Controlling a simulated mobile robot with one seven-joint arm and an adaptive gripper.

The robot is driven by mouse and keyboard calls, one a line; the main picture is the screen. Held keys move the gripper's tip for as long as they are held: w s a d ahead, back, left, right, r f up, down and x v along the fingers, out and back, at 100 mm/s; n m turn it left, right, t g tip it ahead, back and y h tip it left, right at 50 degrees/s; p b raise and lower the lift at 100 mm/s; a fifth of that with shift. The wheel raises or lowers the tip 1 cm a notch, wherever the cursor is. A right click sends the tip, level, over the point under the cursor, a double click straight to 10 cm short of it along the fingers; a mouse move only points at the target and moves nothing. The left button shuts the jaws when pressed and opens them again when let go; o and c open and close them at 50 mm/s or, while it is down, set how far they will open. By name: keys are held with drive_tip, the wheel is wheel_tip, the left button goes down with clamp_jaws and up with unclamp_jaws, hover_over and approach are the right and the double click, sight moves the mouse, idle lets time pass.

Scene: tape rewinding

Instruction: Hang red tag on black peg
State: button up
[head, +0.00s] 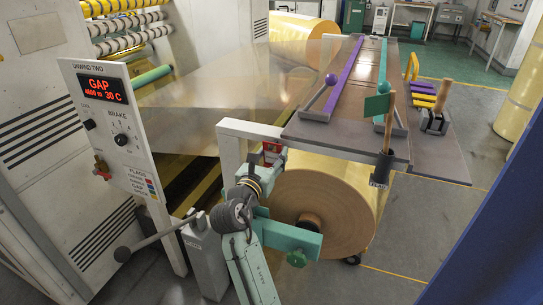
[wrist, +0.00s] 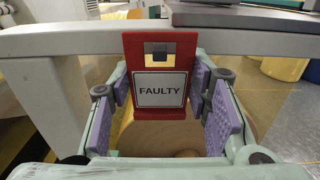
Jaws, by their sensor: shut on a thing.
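The red tag (wrist: 185,50) has a white label reading FAULTY and a slot near its top. It stands upright before the grey frame bar (wrist: 60,42), and part of it shows in the head view (head: 271,149). My gripper (wrist: 160,93) is shut on the tag, with a purple pad at each side edge; the gripper also shows in the head view (head: 265,165). A dark piece (wrist: 157,47), perhaps the black peg, shows at the slot. I cannot tell whether it passes through or whether the tag hangs on it.
A large brown roll (head: 318,210) lies just behind and below my gripper. A grey table (head: 437,160) with a purple strip, a teal flag (head: 376,105) and tools is above right. A control panel (head: 113,125) stands at the left. The floor at lower right is clear.

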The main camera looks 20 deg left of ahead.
drive_tip(key=o, duration=1.3)
drive_tip(key=shift+s, duration=0.1)
